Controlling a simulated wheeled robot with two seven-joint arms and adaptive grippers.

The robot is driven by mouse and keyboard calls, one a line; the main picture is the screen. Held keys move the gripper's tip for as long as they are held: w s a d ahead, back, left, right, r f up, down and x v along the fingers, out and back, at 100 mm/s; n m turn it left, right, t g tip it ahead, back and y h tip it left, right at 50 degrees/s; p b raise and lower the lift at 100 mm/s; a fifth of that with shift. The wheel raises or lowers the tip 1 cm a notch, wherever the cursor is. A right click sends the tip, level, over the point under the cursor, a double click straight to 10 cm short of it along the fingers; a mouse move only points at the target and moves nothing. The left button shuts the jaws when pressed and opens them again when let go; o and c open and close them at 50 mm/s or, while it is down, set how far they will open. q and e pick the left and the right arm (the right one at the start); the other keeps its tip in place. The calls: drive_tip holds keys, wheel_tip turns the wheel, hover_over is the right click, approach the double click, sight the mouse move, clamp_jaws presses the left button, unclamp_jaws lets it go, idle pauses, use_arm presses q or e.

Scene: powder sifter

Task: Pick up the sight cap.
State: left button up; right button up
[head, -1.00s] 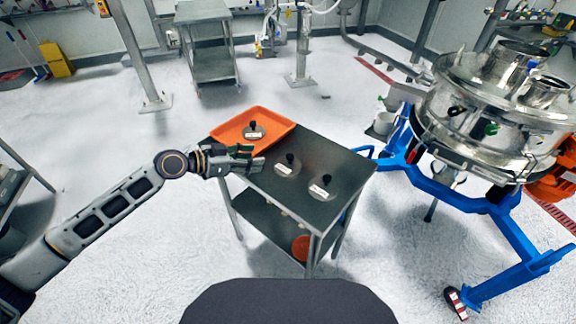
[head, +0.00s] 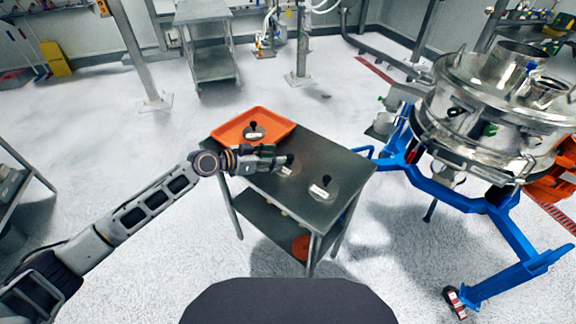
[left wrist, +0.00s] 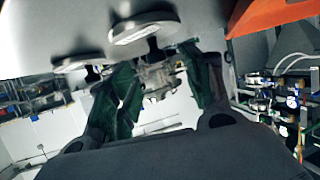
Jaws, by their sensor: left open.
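Three round metal caps with black knobs and white labels are in the head view; the labels are too small to read, so I cannot tell which is the sight cap. One cap (head: 287,170) is in the middle of the steel cart, one (head: 322,192) nearer its front right, one (head: 256,134) in the orange tray. My left gripper (head: 279,158) is open at the middle cap's knob, partly covering that cap. In the left wrist view, the nearer cap (left wrist: 143,28) has its knob between the open fingers (left wrist: 163,70); another cap (left wrist: 78,62) lies beyond the left finger.
The cart top (head: 335,158) is bare around the caps. The orange tray (head: 276,116) lies at its back left corner. A large steel sifter (head: 490,110) on a blue frame (head: 470,205) stands to the right. An orange round thing (head: 301,247) is on the lower shelf.

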use_arm(q)
drive_tip(key=shift+w+d, duration=0.1)
drive_tip(key=shift+d, duration=0.1)
use_arm(e)
drive_tip(key=shift+w+d, duration=0.35)
drive_tip(key=shift+s, duration=0.1)
